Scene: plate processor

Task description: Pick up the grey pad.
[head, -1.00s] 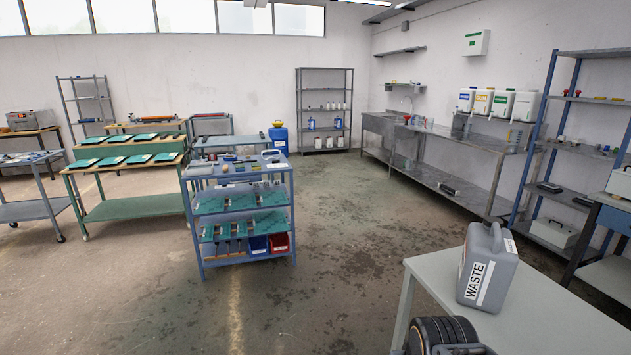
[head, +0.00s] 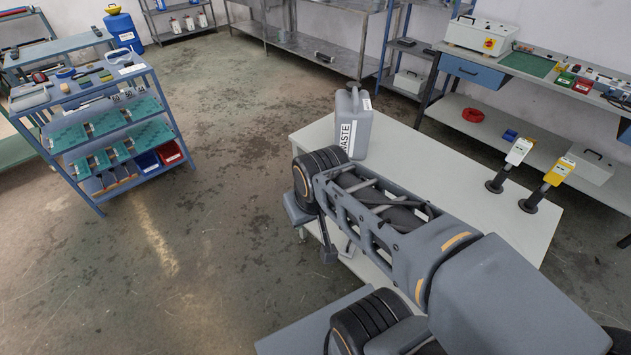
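Several small items lie on the top of the blue cart (head: 140,72) at the upper left of the head view. A small dark greyish block (head: 83,80) among them may be the grey pad, but it is too small to be sure. My arm spans the lower right, well away from the cart. A dark part at its far end (head: 328,255) hangs beside the near table; it may belong to my gripper. The fingers cannot be made out, nor whether anything is held.
A grey waste canister (head: 357,125) stands on the near light table (head: 460,185), with two upright handheld devices (head: 511,160) (head: 548,182) at its right. A bench with a white box (head: 480,35) is behind. Open floor (head: 220,150) lies between cart and table.

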